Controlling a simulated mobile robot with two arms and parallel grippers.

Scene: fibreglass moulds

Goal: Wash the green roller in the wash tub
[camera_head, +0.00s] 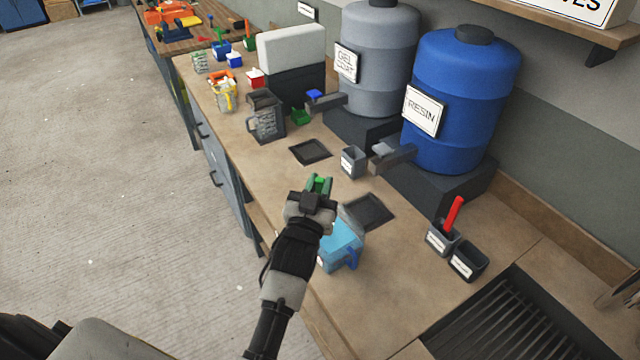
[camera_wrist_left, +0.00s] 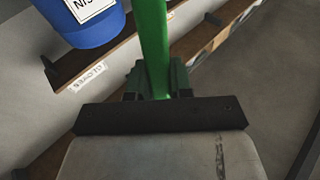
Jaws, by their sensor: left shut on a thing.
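My left gripper (camera_head: 318,186) is above the bench, shut on a green handle, which I take to be the green roller (camera_head: 320,183). In the left wrist view the green handle (camera_wrist_left: 153,40) runs up between the two fingers of the left gripper (camera_wrist_left: 155,80) and out of the top edge. The roller's head cannot be made out. A light blue container (camera_head: 338,246) with a darker blue handle stands on the bench just below and right of the gripper, partly hidden by it. I cannot tell whether it is the wash tub. My right gripper is not in view.
A blue resin drum (camera_head: 460,105) and a grey gel coat drum (camera_head: 376,50) stand along the wall. Small grey cups (camera_head: 467,262), one with a red handle, stand near a dark grate (camera_head: 510,325). A grey jug (camera_head: 265,118) stands farther back. Bare bench (camera_head: 415,255) lies right of the container.

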